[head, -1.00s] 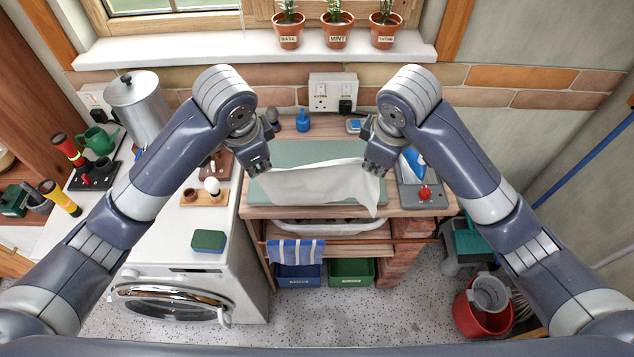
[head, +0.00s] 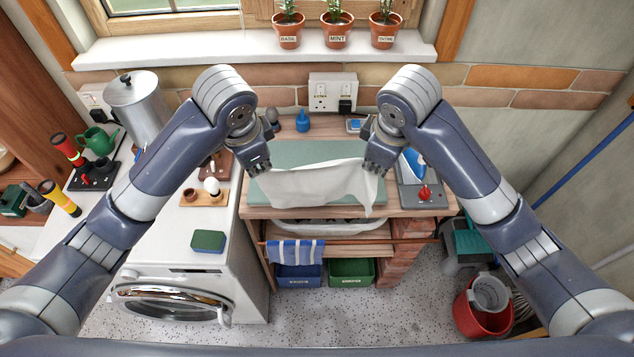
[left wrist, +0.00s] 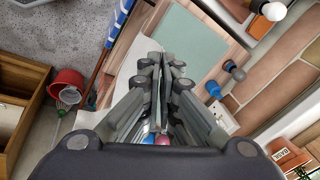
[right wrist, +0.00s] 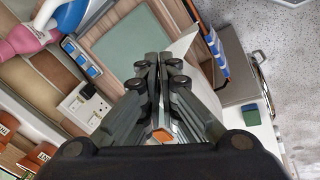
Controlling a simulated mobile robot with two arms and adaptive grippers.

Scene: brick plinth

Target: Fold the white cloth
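The white cloth (head: 318,184) hangs between my two grippers over the front part of the green mat (head: 300,153) on the wooden bench. Its upper edge is stretched between the grippers, and a pointed corner hangs at the bench's front edge on the right. My left gripper (head: 260,169) is shut on the cloth's left end. My right gripper (head: 374,170) is shut on its right end. Part of the cloth also shows beyond the fingers in the left wrist view (left wrist: 134,62) and in the right wrist view (right wrist: 182,46). The fingers hide the pinched parts.
A blue-and-white iron (head: 413,161) stands on a grey plate right of the mat. A wooden tray (head: 188,198) with small items and a green sponge (head: 208,241) lie to the left. A striped towel (head: 296,252) hangs below the bench front. The mat's back part is clear.

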